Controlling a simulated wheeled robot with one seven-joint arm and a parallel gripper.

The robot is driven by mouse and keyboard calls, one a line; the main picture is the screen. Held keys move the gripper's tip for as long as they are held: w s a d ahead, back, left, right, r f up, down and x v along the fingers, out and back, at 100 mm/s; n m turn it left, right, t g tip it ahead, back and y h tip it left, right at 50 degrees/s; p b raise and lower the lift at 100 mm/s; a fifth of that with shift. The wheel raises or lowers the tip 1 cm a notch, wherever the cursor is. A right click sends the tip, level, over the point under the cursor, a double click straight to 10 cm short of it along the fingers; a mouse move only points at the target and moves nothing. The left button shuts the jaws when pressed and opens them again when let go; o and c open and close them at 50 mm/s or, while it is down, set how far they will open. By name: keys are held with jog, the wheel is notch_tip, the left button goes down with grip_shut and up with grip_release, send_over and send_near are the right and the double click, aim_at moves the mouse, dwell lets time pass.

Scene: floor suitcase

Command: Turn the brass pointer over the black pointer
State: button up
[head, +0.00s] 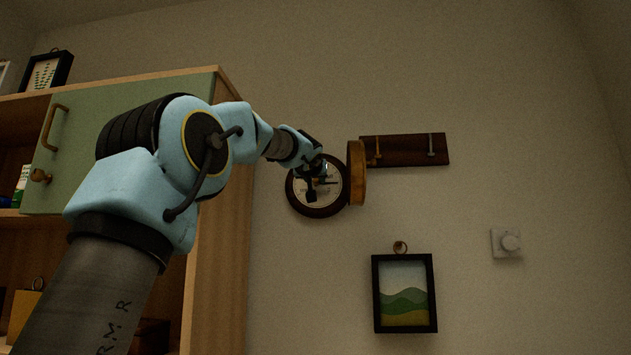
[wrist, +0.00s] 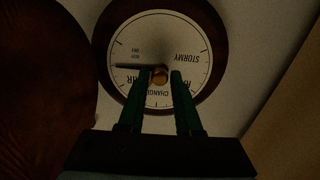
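A round barometer (head: 330,205) with a white dial and dark wooden rim hangs on the wall; its dial fills the middle of the wrist view (wrist: 158,27). The black pointer (wrist: 127,66) reaches left from the centre in the wrist view, between FAIR and VERY DRY. A brass knob (wrist: 160,77) sits at the dial's centre. The brass pointer's hand cannot be made out. My gripper (wrist: 159,76) is open, one dark green finger on each side of the knob, with gaps visible. In the head view my gripper (head: 317,183) is in front of the dial.
A round brass-coloured cover (head: 357,172) stands swung out at the dial's right; a dark round shape (wrist: 40,90) is close at left in the wrist view. A cabinet (head: 225,215) stands left.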

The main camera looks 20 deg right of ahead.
grip_shut()
dwell(0.4)
jog(key=m+p, duration=0.1)
jog(key=m, duration=0.5)
jog(key=shift+m, duration=0.3)
jog(key=m+p, duration=0.1)
jog(key=m, duration=0.4)
dwell(0.4)
jog(key=shift+o, duration=2.2)
grip_release()
